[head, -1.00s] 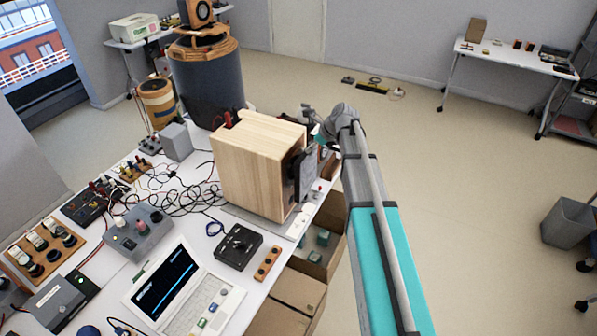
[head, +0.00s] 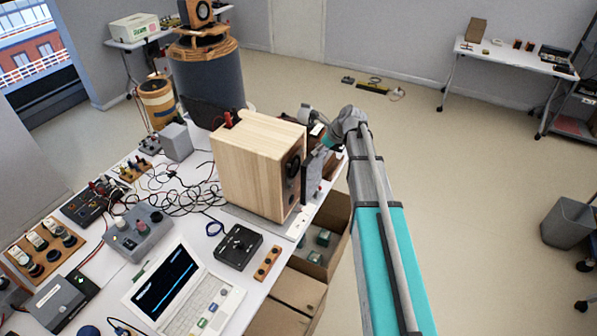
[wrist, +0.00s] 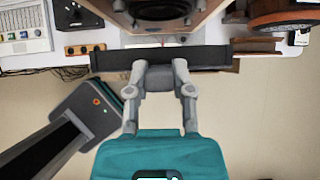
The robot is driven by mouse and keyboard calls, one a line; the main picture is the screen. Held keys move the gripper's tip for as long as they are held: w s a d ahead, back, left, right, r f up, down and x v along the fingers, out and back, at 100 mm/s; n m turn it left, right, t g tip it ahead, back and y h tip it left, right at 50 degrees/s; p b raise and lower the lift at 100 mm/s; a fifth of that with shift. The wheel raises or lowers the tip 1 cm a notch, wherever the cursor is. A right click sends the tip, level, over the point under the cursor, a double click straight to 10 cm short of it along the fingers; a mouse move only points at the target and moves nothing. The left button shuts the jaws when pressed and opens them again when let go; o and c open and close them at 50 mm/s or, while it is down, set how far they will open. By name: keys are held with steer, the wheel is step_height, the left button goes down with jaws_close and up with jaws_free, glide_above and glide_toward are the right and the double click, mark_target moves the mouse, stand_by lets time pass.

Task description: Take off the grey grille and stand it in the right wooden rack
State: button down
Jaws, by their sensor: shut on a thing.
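The wooden speaker (head: 250,165) stands on the white bench, its front facing right, with the dark driver (head: 293,163) uncovered. The grey grille (head: 313,175) is upright in front of it, with a visible gap between them. In the wrist view the grille (wrist: 215,57) shows edge-on as a dark bar below the speaker face (wrist: 165,10). My gripper (wrist: 160,66) is shut on the grille's near side. In the head view my arm's end hides part of the area behind the grille. Brown wooden pieces (wrist: 255,45) lie right of the grille; I cannot tell whether they are the rack.
An open cardboard box (head: 335,238) is below the bench edge. A laptop (head: 185,290), a black control box (head: 238,246) and tangled cables (head: 185,192) are on the bench left of and in front of the speaker.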

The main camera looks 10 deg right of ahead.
mark_target(315, 166)
steer(key=shift+s+d, duration=0.15)
steer(key=shift+d, duration=0.05)
steer(key=shift+f, duration=0.15)
stand_by(0.6)
step_height(315, 166, down, 6)
steer(key=b, duration=0.6)
steer(key=shift+f+b, duration=0.15)
steer(key=shift+b, duration=0.15)
steer(key=shift+s, duration=0.1)
